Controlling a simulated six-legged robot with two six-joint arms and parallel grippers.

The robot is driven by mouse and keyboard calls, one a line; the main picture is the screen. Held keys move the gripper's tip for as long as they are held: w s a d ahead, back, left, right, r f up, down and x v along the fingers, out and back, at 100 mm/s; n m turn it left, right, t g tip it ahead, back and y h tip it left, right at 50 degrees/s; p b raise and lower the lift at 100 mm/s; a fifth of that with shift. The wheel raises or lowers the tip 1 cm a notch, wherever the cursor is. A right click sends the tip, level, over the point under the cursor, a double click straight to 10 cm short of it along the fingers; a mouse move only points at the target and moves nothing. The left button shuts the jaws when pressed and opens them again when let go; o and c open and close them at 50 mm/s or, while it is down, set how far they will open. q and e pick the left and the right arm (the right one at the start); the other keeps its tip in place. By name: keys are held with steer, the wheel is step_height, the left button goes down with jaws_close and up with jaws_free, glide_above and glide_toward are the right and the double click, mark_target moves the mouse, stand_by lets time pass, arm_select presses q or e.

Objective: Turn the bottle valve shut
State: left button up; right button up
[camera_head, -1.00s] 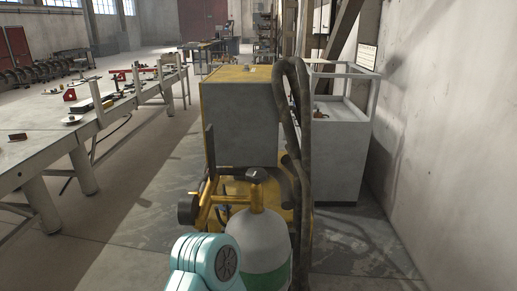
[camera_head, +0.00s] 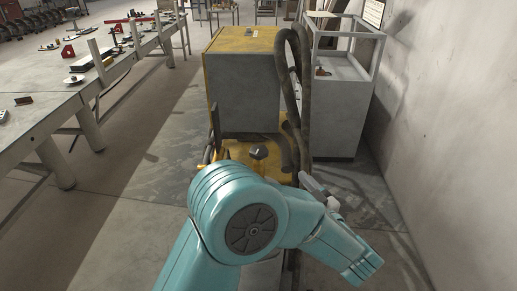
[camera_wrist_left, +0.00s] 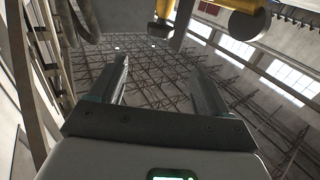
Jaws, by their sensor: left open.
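The bottle valve (camera_head: 259,152) is a small black knob in the middle of the head view, just above my teal left arm. The bottle under it is almost wholly hidden behind that arm. My left gripper (camera_wrist_left: 158,65) is open, with nothing between its two fingers in the left wrist view. In the head view, a light grey part of it (camera_head: 318,190) shows at the right of the arm, below and right of the valve. I cannot make out the valve for sure in the left wrist view. My right gripper is not in view.
A yellow and grey machine (camera_head: 243,85) stands behind the valve. Thick dark hoses (camera_head: 297,95) hang at its right side. A long workbench (camera_head: 62,105) runs along the left, with clear floor between.

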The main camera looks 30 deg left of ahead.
mark_target(263, 155)
arm_select(q)
steer(key=p+x, duration=0.4)
steer(key=x, duration=1.1)
steer(key=shift+w+a, duration=0.25)
steer(key=shift+a, duration=0.1)
steer(key=shift+w+a+f, duration=0.1)
steer(key=shift+c, duration=0.2)
steer(key=c, duration=0.9)
